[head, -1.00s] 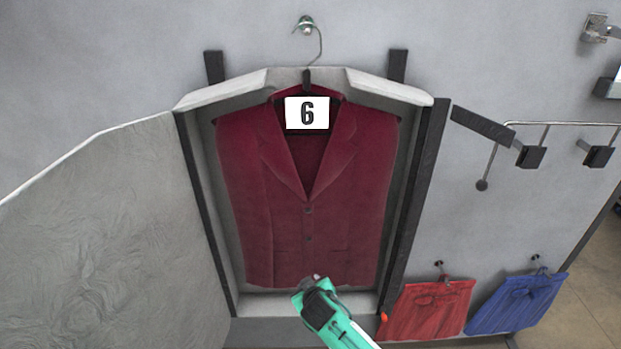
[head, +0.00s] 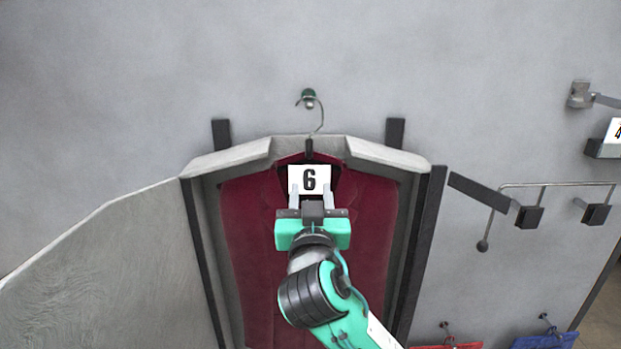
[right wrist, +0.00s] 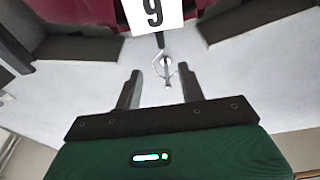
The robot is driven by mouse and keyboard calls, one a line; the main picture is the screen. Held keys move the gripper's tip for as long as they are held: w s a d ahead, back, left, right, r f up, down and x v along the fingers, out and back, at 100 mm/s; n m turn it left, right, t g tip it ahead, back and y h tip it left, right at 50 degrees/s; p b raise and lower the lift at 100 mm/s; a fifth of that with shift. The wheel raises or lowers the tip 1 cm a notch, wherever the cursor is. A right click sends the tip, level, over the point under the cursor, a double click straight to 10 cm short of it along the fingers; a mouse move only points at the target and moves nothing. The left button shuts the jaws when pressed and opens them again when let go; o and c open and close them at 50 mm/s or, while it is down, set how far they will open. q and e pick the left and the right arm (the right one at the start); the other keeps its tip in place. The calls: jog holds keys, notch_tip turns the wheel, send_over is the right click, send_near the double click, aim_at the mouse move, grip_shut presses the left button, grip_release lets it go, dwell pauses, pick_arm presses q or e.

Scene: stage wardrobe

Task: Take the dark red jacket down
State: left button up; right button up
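The dark red jacket (head: 245,250) hangs in a shallow grey case (head: 228,160) on the wall, partly hidden by my right arm. My right gripper (head: 311,199) is open and empty in front of the jacket, at the card's lower edge. My left gripper is out of view.
A pale panel (head: 110,270) slants out at the left. A metal rail (head: 560,184) with dark brackets is on the wall at right. Red (head: 455,346) and blue (head: 545,341) garments hang low at right. The wall above the hook is clear.

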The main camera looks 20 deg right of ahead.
jog(key=p, duration=0.2)
send_near(309, 145)
jog(key=w, duration=0.1)
jog(key=w+d, duration=0.1)
jog(key=w, duration=0.1)
jog(key=shift+w+f, duration=0.15)
jog(key=shift+w, duration=0.1)
jog(key=shift+b+x, duration=0.6)
jog(key=shift+x, duration=2.7)
jog(key=shift+f, duration=0.15)
grip_shut()
jog(key=shift+r, duration=0.2)
jog(key=shift+r+p, duration=0.3)
jog(key=shift+r, duration=0.15)
